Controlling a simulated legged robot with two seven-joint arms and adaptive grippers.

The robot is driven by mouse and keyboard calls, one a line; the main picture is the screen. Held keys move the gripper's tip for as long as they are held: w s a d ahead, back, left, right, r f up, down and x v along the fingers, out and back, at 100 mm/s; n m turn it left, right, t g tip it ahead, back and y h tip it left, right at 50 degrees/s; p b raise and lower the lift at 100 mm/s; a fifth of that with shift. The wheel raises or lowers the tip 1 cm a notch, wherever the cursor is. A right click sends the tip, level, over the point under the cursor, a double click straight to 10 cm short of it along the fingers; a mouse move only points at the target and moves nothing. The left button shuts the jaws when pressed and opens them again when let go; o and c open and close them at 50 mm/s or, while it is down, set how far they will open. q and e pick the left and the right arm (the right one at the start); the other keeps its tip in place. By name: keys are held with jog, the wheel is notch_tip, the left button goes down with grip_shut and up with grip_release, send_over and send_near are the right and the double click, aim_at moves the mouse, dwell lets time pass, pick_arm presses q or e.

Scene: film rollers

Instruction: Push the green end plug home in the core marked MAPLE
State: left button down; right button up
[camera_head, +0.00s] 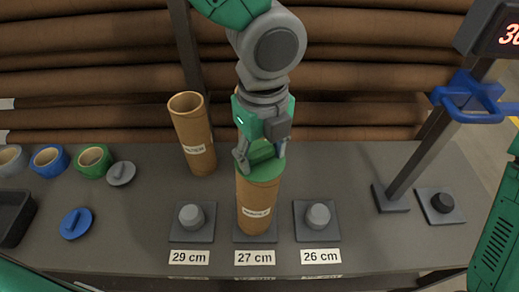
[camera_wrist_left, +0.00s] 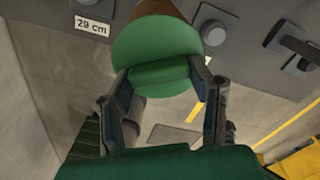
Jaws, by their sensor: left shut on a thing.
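A brown core (camera_head: 257,205) stands upright on the middle base, behind the 27 cm card; the print on its label is too small to read surely. The green end plug (camera_head: 262,172) covers its top, and how deep it sits I cannot tell. My left gripper (camera_head: 260,158) is above it, shut on the plug's raised green grip. In the left wrist view the plug's disc (camera_wrist_left: 150,38) fills the top middle, between the fingers, and hides most of the core. My right gripper is not in view.
Another brown core (camera_head: 193,140) stands open-topped at back left. Tape rolls, a blue plug (camera_head: 76,223) and a grey plug (camera_head: 121,173) lie left. A post (camera_head: 420,145) stands right.

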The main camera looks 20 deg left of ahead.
pick_arm(q)
jog(key=shift+d, duration=0.2)
jog(key=shift+r+p, duration=0.25)
jog(key=shift+p, duration=0.25)
jog(key=shift+d, duration=0.25)
jog(key=shift+a, duration=0.15)
jog(key=shift+f, duration=0.25)
dwell(0.4)
jog(key=shift+s+f, duration=0.1)
jog(key=shift+s, duration=0.05)
dwell(0.3)
jog(key=c, duration=1)
grip_release()
jog(key=o, duration=0.3)
